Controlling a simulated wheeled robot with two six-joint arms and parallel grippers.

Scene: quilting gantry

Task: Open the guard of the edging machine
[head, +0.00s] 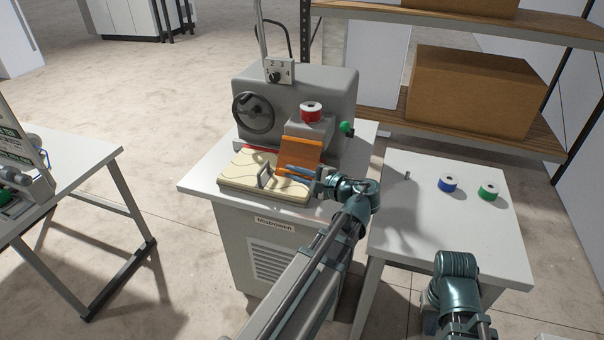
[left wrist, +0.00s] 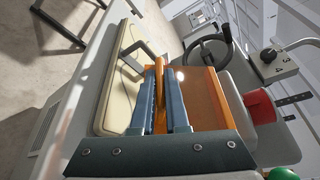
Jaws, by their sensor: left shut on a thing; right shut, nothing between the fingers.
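The edging machine (head: 330,85) is a grey unit with a handwheel, standing on a white-topped cabinet. Its orange guard (head: 303,145) slopes down at the front, below the grey head; it also shows in the left wrist view (left wrist: 212,105). My left gripper (head: 301,172) is at the guard's lower edge. In the left wrist view its two blue-grey fingers (left wrist: 161,100) are shut on an orange bar of the guard. What lies behind the guard is hidden. Part of my right arm shows at the lower right, but its gripper is not in view.
A red spool (head: 311,111) and green knob (head: 346,127) are on the machine. The right table (head: 420,225) carries blue (head: 447,184) and green (head: 488,190) spools. A shelf with a cardboard box (head: 470,90) stands behind.

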